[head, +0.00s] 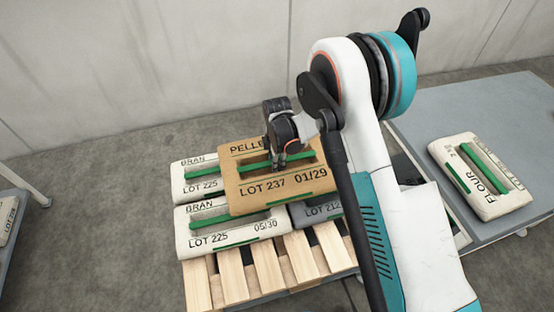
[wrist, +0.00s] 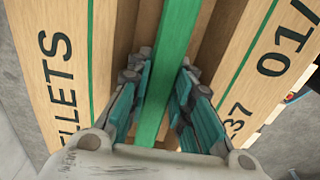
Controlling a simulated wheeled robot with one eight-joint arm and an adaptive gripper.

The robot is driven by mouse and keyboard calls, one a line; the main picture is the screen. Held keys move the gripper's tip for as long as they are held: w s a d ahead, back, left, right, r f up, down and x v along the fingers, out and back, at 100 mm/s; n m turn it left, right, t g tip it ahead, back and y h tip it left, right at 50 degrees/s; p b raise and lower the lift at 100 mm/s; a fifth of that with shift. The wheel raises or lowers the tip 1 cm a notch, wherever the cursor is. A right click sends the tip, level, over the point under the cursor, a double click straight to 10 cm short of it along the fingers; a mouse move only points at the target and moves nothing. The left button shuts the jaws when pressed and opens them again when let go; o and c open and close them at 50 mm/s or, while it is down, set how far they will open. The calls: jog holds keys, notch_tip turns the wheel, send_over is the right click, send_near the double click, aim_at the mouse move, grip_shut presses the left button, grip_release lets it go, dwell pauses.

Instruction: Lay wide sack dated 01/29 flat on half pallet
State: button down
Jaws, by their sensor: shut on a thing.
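The wide tan sack (head: 275,184) reads PELLETS, LOT 237, 01/29 and has a green handle bar across a recess. My gripper (head: 279,163) is shut on that green bar; in the wrist view the fingers (wrist: 163,105) stand on both sides of the bar (wrist: 160,85). The sack looks about level, over the sacks on the wooden half pallet (head: 268,262). Whether it touches the sacks below I cannot tell. Its lettering also shows in the wrist view on the sack (wrist: 105,60).
White BRAN sacks (head: 230,224) (head: 194,182) lie at the left of the pallet. A grey sack marked LOT 212 (head: 318,209) lies at the right, partly hidden. The pallet's front slats are bare. A FLOUR sack (head: 484,176) lies on a grey table (head: 470,112) at right.

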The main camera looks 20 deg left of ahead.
jog(key=shift+f, duration=1.05)
jog(key=shift+f, duration=0.6)
jog(key=c, duration=1.4)
grip_release()
jog(key=shift+b, duration=0.3)
jog(key=shift+c, duration=0.2)
notch_tip(320, 180, up, 13)
jog(key=p, duration=0.4)
jog(key=shift+r, duration=0.1)
